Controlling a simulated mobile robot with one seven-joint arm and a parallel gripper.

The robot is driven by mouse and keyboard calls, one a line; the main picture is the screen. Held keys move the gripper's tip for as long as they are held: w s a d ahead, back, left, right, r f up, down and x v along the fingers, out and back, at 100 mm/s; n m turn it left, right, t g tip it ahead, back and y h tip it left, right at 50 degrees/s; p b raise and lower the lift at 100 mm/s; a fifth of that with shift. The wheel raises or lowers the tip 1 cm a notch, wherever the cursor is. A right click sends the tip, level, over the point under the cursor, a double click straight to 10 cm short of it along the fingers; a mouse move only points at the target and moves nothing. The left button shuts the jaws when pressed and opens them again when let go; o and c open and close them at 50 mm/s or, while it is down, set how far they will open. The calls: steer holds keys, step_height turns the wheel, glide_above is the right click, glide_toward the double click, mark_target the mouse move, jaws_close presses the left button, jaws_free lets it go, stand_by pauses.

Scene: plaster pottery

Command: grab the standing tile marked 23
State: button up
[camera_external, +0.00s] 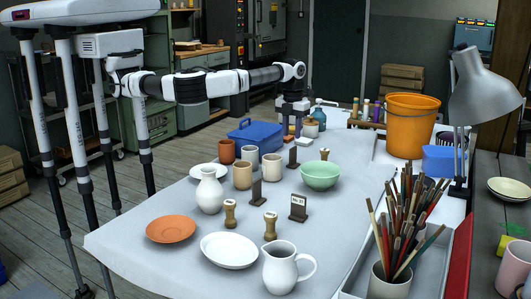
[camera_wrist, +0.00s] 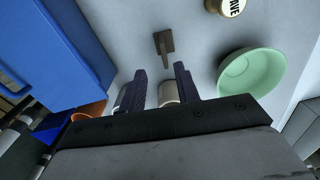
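Three small dark standing tiles are on the table in the external view. The front one (camera_external: 298,207) bears a white label that looks like "No." and a number, too small to read surely. Another tile (camera_external: 257,190) and a far one (camera_external: 292,157) show no readable mark. My gripper (camera_external: 292,128) is above the far end of the table, beyond the far tile. In the wrist view my gripper (camera_wrist: 160,69) is open and its fingers are apart. One dark tile (camera_wrist: 163,42) shows just past the fingertips, its marking not visible. Nothing is seen held.
A blue toolbox (camera_external: 255,135), several cups, and a green bowl (camera_external: 320,175) stand near the tiles. Wooden stamps (camera_external: 270,223) and a white jug (camera_external: 281,268) are nearer the front. A brush pot (camera_external: 390,284) and lamp (camera_external: 482,85) are at right.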

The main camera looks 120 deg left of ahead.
glide_above(293, 164)
steer(key=s, duration=0.1)
steer(key=f, duration=0.4)
steer(key=shift+a+f+p, duration=0.15)
steer(key=shift+a+p, duration=0.1)
steer(key=shift+p, duration=0.15)
steer(key=shift+w+f+p, duration=0.2)
steer(key=shift+f+p, duration=0.4)
steer(key=shift+f, duration=0.75)
steer(key=shift+w+f+p, duration=0.15)
steer(key=shift+f+p, duration=0.45)
steer(key=shift+f, duration=0.7)
jaws_close()
